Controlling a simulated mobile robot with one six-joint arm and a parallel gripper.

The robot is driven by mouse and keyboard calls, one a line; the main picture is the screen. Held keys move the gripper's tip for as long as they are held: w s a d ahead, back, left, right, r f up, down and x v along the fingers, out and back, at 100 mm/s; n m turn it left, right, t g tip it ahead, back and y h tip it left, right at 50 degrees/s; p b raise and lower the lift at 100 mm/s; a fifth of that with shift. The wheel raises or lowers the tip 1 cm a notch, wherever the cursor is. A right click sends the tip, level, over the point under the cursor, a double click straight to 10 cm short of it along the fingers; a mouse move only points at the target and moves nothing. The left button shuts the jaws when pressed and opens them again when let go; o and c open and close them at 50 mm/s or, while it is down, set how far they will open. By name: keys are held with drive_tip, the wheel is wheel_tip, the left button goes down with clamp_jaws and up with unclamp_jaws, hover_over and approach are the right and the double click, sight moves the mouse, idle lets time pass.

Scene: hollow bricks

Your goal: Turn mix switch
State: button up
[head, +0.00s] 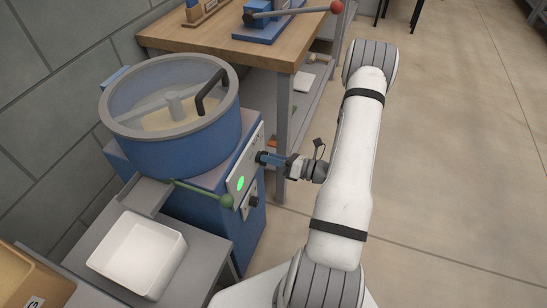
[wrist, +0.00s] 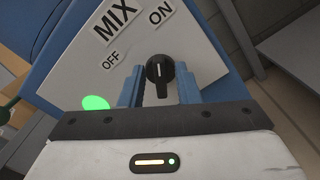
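The mix switch (wrist: 159,70) is a black rotary knob on the white panel (wrist: 200,62) of the blue mixer (head: 180,150). Its white mark points up in the wrist view, toward the ON label (wrist: 161,13); the OFF label (wrist: 111,60) is to its left. My gripper (wrist: 159,88) is open, with one blue finger on each side of the knob. Whether either finger touches it I cannot tell. In the head view my gripper (head: 262,158) is at the panel and hides the switch. A green light (wrist: 95,102) is lit on the panel.
A lever with a green ball (head: 227,200) sticks out beside the panel, and a lower dark knob (head: 252,202) sits below. A white tray (head: 140,255) stands on a grey stand at front left. A wooden workbench (head: 200,38) is behind. The floor at right is clear.

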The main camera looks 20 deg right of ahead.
drive_tip(key=shift+o, duration=0.2)
drive_tip(key=v, duration=0.7)
drive_tip(key=shift+s+d+p, duration=0.3)
drive_tip(key=s+a+r+n+g+h+p, duration=0.1)
drive_tip(key=s+a+r+n+g+p, duration=0.25)
drive_tip(key=a+r+n+g, duration=0.5)
drive_tip(key=s+a+r+n+g+h+p, duration=0.15)
drive_tip(key=a+r+n+g+p, duration=0.3)
drive_tip(key=r+n, duration=0.65)
drive_tip(key=s+a+r+n+t+h+p, duration=0.1)
drive_tip(key=s+r+n+h+p, duration=0.2)
drive_tip(key=r, duration=0.7)
drive_tip(key=s+a+r+n+t+h+p, duration=0.1)
drive_tip(key=s+r+n+h+p, duration=0.3)
drive_tip(key=r+n+h, duration=0.3)
wheel_tip(320, 180, up, 3)
drive_tip(key=n, duration=0.4)
drive_tip(key=shift+n+t, duration=0.35)
drive_tip(key=shift+t, duration=0.05)
drive_tip(key=shift+s+a, duration=0.1)
drive_tip(key=shift+s, duration=0.05)
